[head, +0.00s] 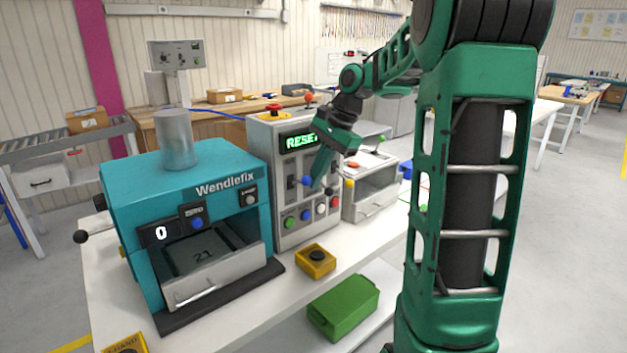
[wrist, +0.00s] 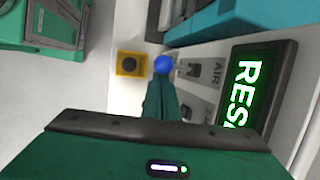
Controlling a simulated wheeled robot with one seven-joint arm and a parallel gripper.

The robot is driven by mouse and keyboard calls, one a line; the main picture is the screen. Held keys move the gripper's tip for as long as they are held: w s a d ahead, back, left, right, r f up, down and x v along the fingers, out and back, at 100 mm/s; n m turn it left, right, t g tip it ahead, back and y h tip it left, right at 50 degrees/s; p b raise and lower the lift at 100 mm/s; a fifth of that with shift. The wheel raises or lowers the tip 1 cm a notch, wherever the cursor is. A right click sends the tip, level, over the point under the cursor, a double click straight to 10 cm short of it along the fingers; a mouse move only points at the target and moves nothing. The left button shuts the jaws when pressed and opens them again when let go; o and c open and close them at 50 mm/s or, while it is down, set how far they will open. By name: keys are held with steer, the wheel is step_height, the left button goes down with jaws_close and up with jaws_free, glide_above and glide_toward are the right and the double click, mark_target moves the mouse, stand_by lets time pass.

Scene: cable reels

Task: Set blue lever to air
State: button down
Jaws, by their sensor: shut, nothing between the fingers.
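The blue lever's ball knob (head: 307,181) sticks out from the front of the grey control panel (head: 262,150). In the wrist view the blue knob (wrist: 163,64) is just beyond my fingertips, next to a slot with the label AIR (wrist: 217,73). Another label beside it is partly hidden. My gripper (head: 317,183) is shut and empty, its tips at or very near the knob; it also shows in the wrist view (wrist: 160,82). I cannot tell whether they touch.
The panel's display (head: 299,141) shows green letters starting RESE. Coloured buttons (head: 306,214) line its lower front. A teal Wendlefix machine (head: 150,195) stands left, a drawer unit (head: 372,190) right. A yellow box with a black button (head: 316,262) and a green case (head: 343,307) are in front.

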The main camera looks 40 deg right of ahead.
steer(key=shift+r, duration=0.15)
steer(key=shift+r, duration=0.65)
